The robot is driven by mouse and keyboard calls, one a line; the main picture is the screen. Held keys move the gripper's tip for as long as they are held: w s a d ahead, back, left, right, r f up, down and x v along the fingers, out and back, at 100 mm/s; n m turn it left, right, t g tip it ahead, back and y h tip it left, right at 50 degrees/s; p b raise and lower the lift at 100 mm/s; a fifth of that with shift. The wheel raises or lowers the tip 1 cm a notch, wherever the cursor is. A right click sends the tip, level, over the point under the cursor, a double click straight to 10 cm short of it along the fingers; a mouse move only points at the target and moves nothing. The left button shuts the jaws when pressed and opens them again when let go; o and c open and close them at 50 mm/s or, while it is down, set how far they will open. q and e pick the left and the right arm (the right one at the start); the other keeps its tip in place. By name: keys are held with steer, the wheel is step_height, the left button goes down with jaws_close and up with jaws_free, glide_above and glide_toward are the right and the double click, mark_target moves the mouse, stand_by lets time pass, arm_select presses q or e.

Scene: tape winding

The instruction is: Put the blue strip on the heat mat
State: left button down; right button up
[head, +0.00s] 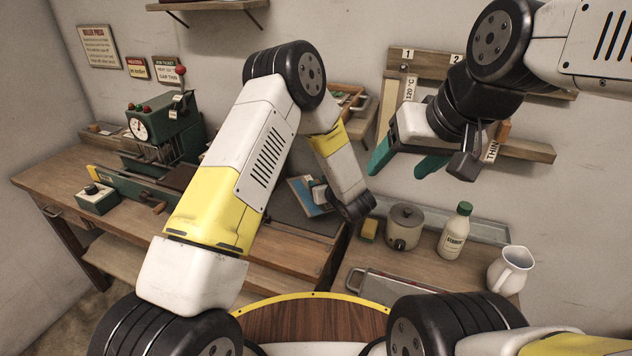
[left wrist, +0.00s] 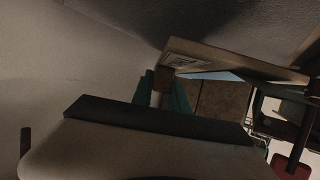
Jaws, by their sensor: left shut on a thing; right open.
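The blue strip (head: 304,195) shows as a tilted blue panel beyond my left forearm, in the middle of the head view. My left gripper (head: 320,193) is at its right side, partly hidden by my wrist. In the left wrist view, the teal fingers of my left gripper (left wrist: 166,92) are shut on a small block at the strip's end; a pale blue face of the strip (left wrist: 225,75) shows there. A dark flat surface (head: 286,211) lies below the strip; I cannot tell whether it is the heat mat. My right gripper (head: 408,160) is open and empty, high before the wall rack.
A green press (head: 160,125) with a red-knobbed lever stands on the left bench (head: 50,178). A lidded pot (head: 404,228), a white bottle (head: 455,232), a jug (head: 509,270) and a yellow sponge (head: 369,230) stand at the right. A wooden rack (head: 520,150) is on the wall.

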arm_select(q)
steer(key=shift+f, duration=2.05)
steer(key=c, duration=1.3)
jaws_free()
steer(key=shift+f, duration=0.1)
